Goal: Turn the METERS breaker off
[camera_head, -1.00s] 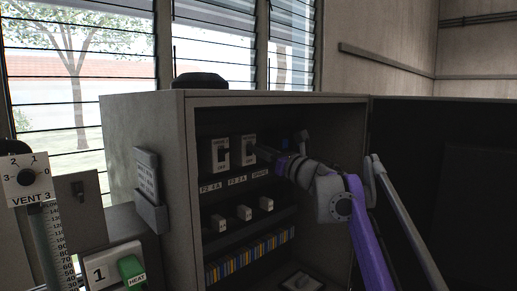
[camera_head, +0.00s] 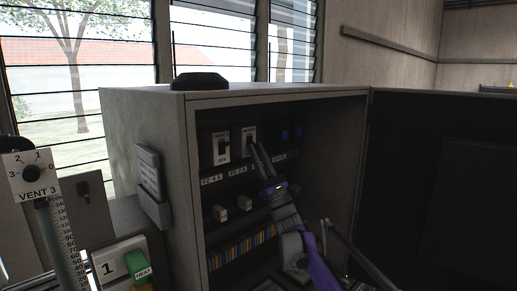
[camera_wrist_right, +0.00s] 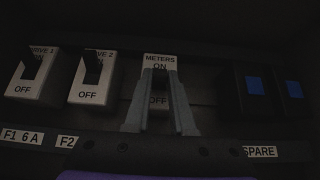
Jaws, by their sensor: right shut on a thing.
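The METERS breaker (camera_wrist_right: 160,61) is a pale block in the right wrist view, with ON at its top and OFF lower down. It also shows in the head view (camera_head: 249,133), inside the open grey cabinet. My right gripper (camera_wrist_right: 160,74) is in front of it, one finger each side of its middle, shut on its lever. The fingers mostly hide the lever, so its exact position is unclear. In the head view my right gripper (camera_head: 259,149) reaches up to the breaker from below. My left gripper is not in view.
The DRIVE 2 breaker (camera_wrist_right: 93,77) and DRIVE 1 breaker (camera_wrist_right: 34,73) stand to the left, levers upward. Blue-faced spare modules (camera_wrist_right: 255,86) sit to the right. The cabinet's side wall (camera_head: 150,120) and dark open door (camera_head: 445,180) flank the opening.

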